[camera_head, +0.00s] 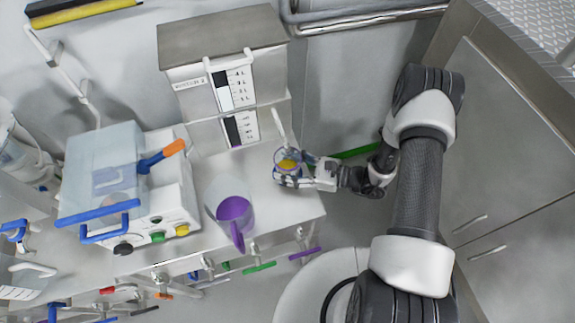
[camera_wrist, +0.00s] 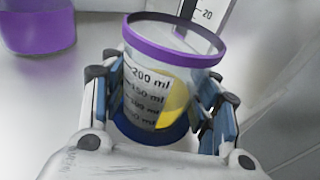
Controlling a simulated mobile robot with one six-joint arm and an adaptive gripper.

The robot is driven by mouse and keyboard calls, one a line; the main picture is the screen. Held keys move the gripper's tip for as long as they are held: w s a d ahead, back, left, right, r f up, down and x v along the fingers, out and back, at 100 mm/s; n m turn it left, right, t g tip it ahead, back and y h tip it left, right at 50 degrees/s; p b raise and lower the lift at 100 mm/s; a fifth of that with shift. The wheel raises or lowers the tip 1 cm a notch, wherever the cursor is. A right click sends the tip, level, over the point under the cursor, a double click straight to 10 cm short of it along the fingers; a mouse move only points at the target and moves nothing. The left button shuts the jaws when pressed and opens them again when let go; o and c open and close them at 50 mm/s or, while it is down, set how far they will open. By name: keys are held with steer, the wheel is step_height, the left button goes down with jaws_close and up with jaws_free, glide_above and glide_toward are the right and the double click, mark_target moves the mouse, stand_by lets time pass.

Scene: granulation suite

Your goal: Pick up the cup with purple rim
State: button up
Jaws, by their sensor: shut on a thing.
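The cup with purple rim (camera_wrist: 168,85) is a clear beaker with volume marks up to 200 ml, a dark blue base and something yellow in or behind its lower part. In the wrist view it stands between the two fingers of my gripper (camera_wrist: 165,115), which are shut on its sides. In the head view the cup (camera_head: 288,161) is small at the right end of the white counter, with my gripper (camera_head: 290,178) around it. I cannot tell whether its base touches the counter.
A larger jug with purple inside and a purple handle (camera_head: 236,212) stands left of the cup; its purple part shows in the wrist view (camera_wrist: 38,25). A cabinet with gauges (camera_head: 225,70) is behind. A white machine with a blue-handled cover (camera_head: 105,175) is at left. Coloured valve handles line the counter's front.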

steer(key=c, duration=0.7)
steer(key=shift+r, duration=0.45)
steer(key=p+v, duration=0.1)
steer(key=v, duration=0.5)
steer(key=f+p+v, duration=0.1)
steer(key=v, duration=0.5)
steer(key=f+p+v, duration=0.1)
steer(key=v, duration=0.5)
steer(key=shift+d+f, duration=0.1)
steer(key=shift+d, duration=0.05)
